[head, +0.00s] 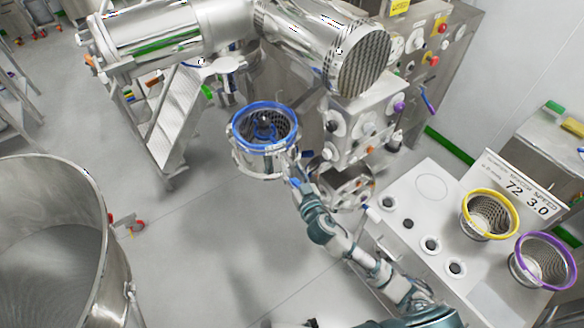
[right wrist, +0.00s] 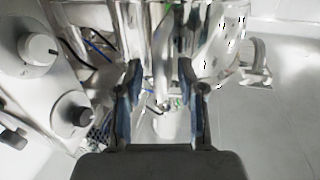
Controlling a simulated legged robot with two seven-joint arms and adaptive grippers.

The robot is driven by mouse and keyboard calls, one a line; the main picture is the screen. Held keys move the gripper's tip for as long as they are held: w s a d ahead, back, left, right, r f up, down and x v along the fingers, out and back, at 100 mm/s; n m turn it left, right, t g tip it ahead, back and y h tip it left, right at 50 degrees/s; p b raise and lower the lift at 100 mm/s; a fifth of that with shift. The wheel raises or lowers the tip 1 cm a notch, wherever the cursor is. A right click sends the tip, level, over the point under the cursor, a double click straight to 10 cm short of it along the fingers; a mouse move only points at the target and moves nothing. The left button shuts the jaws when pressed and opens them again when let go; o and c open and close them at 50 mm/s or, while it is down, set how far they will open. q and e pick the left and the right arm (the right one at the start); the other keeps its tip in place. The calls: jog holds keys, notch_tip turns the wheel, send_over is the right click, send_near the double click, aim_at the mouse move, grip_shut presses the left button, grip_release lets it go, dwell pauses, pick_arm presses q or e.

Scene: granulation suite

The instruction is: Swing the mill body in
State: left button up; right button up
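The mill body (head: 262,160) is a round steel housing with a blue-rimmed screen (head: 265,122) and a dark rotor inside it. It hangs out over the floor, beside the steel machine column, left of the control box. My right gripper (head: 294,168) is at the right side of the mill body, by its rim. In the right wrist view the two fingers of my right gripper (right wrist: 160,85) stand apart, with shiny steel parts beyond and between them. Whether they touch any part of the mill body is unclear. My left gripper is not in view.
A control box with knobs (head: 362,130) stands close right of my right gripper. A white bench (head: 425,205) holds a yellow-rimmed screen (head: 489,214) and a purple-rimmed screen (head: 543,261). A large steel bowl (head: 55,235) stands at left. Steel steps (head: 185,110) stand behind. The middle floor is clear.

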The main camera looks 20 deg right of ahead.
jog(key=shift+w, duration=0.4)
grip_shut()
jog(key=shift+w, duration=0.1)
